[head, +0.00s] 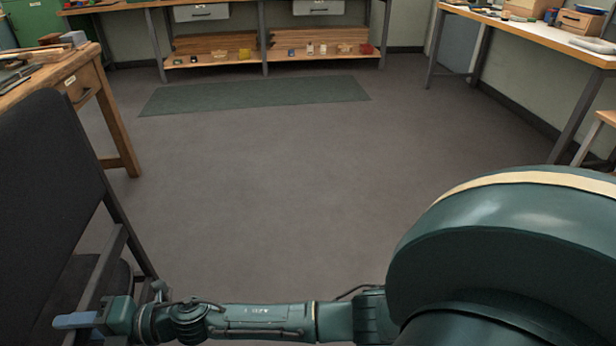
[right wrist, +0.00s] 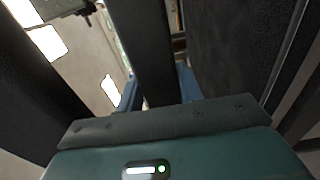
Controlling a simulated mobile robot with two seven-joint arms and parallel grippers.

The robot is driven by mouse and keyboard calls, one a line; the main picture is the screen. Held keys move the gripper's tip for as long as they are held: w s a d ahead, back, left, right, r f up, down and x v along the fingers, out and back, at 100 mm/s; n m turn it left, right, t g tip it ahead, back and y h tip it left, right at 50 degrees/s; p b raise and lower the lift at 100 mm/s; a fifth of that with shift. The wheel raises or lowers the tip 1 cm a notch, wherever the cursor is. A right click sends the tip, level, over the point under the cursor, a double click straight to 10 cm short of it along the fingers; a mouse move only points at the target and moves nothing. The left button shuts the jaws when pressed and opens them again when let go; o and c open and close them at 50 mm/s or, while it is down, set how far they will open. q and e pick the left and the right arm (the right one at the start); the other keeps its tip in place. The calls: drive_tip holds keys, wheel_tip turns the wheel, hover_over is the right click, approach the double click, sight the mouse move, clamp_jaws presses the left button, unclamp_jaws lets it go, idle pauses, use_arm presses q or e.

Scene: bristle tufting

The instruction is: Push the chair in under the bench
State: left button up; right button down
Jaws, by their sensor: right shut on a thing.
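The chair (head: 45,190), with a dark grey back and dark frame, stands at the left edge of the head view. Its lower part is partly cut off. The wooden bench (head: 88,84) with a drawer stands just behind it at the left. My right arm reaches across the bottom, and my right gripper (head: 80,320) is at the chair's frame. In the right wrist view, the blue fingers of my right gripper (right wrist: 158,92) are on either side of a dark bar of the chair (right wrist: 145,45), shut on it. My left gripper is not in view.
Open floor (head: 260,190) fills the middle, with a green mat (head: 255,95) farther back. A back bench with a low shelf (head: 215,62) stands along the wall. Another bench (head: 540,30) is at the right, with part of a stool (head: 606,117) beside it.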

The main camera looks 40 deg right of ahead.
drive_tip(key=shift+s+a, duration=0.15)
drive_tip(key=shift+s, duration=0.1)
drive_tip(key=c, duration=1.2)
unclamp_jaws()
drive_tip(key=shift+c, duration=0.2)
drive_tip(key=o, duration=0.4)
drive_tip(key=shift+w, duration=0.1)
drive_tip(key=shift+r, duration=0.1)
drive_tip(key=shift+d, duration=0.2)
drive_tip(key=shift+w, duration=0.1)
drive_tip(key=shift+d, duration=0.1)
drive_tip(key=p+v, duration=0.2)
drive_tip(key=v, duration=1)
